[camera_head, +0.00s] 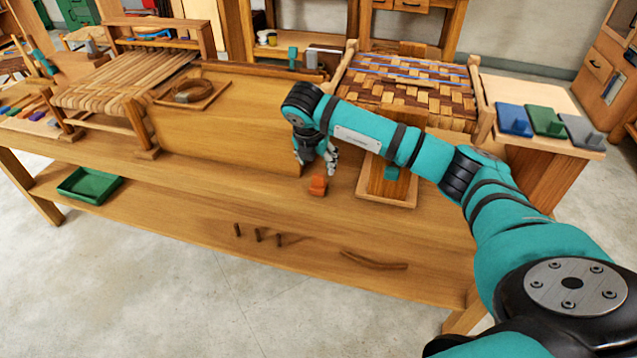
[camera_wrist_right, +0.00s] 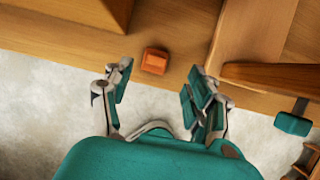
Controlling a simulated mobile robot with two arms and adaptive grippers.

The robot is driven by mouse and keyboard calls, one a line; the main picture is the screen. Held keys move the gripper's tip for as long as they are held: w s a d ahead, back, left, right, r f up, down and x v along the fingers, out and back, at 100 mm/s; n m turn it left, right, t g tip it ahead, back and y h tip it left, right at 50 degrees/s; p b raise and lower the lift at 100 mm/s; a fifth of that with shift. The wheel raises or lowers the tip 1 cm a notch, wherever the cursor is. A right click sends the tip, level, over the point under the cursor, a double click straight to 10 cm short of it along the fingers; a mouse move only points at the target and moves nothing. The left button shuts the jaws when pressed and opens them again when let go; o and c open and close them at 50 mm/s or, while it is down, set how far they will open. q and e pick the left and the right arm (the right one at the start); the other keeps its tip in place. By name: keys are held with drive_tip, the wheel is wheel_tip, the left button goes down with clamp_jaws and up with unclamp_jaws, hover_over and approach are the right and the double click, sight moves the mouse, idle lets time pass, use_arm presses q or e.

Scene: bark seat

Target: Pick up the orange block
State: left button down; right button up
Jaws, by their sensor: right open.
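The orange block (camera_head: 318,185) sits on the wooden workbench (camera_head: 250,205), near the middle of its top in the head view. It also shows in the right wrist view (camera_wrist_right: 155,61), a little beyond the open fingers and between their lines. My right gripper (camera_head: 318,166) is just above and behind the block in the head view, apart from it. In the right wrist view my right gripper (camera_wrist_right: 157,88) is open with nothing between its fingers. My left gripper is not in view.
A wooden stand with a teal piece (camera_head: 391,173) is close to the right of the block. A tall wooden panel (camera_head: 225,125) rises behind it on the left. Dark pegs (camera_head: 258,235) and a curved stick (camera_head: 374,261) are nearer the front. A green tray (camera_head: 89,186) is at left.

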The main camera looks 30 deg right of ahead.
sight(318, 176)
drive_tip(key=x, duration=0.5)
drive_tip(key=p+x, duration=0.1)
drive_tip(key=x, duration=0.2)
drive_tip(key=shift+a+f, duration=0.15)
drive_tip(key=shift+a, duration=0.2)
drive_tip(key=shift+s, duration=0.1)
drive_tip(key=c, duration=1)
